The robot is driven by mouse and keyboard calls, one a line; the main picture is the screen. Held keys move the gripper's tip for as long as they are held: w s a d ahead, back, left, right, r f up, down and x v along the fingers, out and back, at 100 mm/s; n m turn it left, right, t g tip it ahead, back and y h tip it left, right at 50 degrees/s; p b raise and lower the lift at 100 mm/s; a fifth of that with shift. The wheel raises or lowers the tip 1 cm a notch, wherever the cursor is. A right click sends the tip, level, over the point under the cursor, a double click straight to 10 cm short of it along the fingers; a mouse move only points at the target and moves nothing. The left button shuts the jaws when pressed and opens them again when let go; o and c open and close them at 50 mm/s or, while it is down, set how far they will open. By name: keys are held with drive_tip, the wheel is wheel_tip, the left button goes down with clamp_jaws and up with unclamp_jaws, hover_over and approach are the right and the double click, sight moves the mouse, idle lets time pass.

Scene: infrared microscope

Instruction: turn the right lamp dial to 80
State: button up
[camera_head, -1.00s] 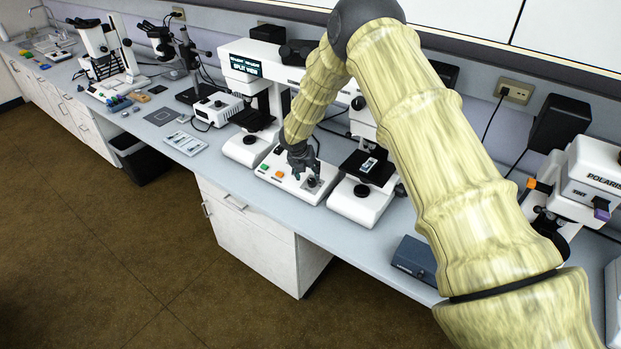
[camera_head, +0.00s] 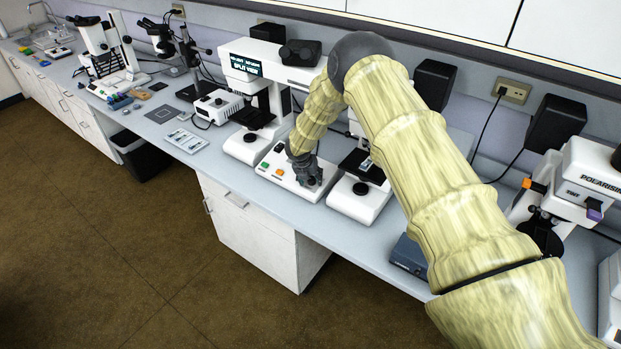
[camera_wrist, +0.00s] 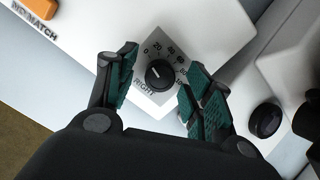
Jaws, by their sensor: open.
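The right lamp dial (camera_wrist: 159,74) is a black round knob on a grey plate marked RIGHT, with a scale showing 0, 20, 40 and 60 and further marks partly hidden by a finger. Its white pointer line points to the upper left, toward the 0 end of the scale. My gripper (camera_wrist: 158,85) is open, with one green-padded finger on each side of the dial and visible gaps between them. In the head view my gripper (camera_head: 308,180) is over the right end of the white control box (camera_head: 272,177) and hides the dial there.
A white microscope base with a black knob (camera_wrist: 266,120) stands close to the right of the dial. An orange button (camera_wrist: 40,6) is on the box at the left. In the head view, a blue-grey box (camera_head: 412,256) lies farther right on the bench.

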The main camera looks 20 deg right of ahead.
drive_tip(key=c, duration=1)
